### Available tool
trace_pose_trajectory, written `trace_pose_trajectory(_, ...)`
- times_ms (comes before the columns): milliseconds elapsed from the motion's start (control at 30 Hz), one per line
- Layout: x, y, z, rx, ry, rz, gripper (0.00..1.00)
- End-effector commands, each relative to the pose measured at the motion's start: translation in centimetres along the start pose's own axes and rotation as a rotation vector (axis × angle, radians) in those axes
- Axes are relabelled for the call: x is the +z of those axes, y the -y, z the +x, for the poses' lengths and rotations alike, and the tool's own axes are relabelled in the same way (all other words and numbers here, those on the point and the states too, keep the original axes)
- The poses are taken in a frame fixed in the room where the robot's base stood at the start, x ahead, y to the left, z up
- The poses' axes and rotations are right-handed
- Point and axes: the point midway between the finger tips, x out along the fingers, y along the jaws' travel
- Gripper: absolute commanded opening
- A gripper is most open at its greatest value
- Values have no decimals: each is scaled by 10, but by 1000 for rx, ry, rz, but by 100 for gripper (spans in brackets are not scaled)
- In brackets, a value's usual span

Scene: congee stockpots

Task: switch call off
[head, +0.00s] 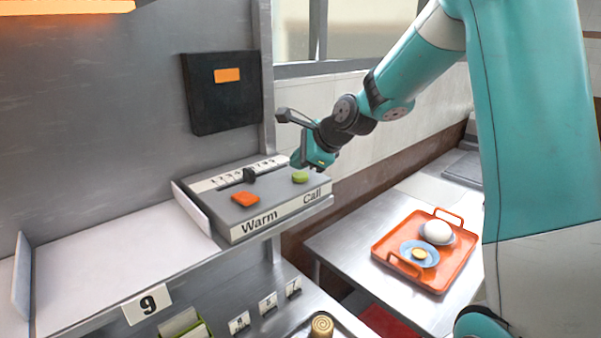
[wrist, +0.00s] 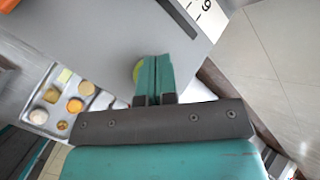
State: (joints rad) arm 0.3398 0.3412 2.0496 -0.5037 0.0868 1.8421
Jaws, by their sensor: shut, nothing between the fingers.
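The control box (head: 262,200) is grey and sits on a metal shelf, its front lettered Warm and Call. The green Call button (head: 300,177) is on its top at the right; the orange Warm button (head: 245,198) is to its left. A black slider knob (head: 249,175) stands by the number scale (head: 235,174). My gripper (head: 311,165) is shut and empty, close above and behind the green button. In the wrist view the shut fingers (wrist: 154,80) partly cover the green button (wrist: 138,71). I cannot tell whether they touch it.
A black panel (head: 221,92) with an orange light hangs on the wall behind the box. An orange tray (head: 427,249) with dishes stands on a metal table at right. The shelf left of the box is clear.

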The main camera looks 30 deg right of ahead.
Motion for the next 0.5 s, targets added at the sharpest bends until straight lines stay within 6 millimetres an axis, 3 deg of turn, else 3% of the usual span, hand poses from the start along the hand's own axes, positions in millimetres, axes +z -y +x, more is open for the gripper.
trace_pose_trajectory(500, 29, 29, -40, -1, 0, 0, 0)
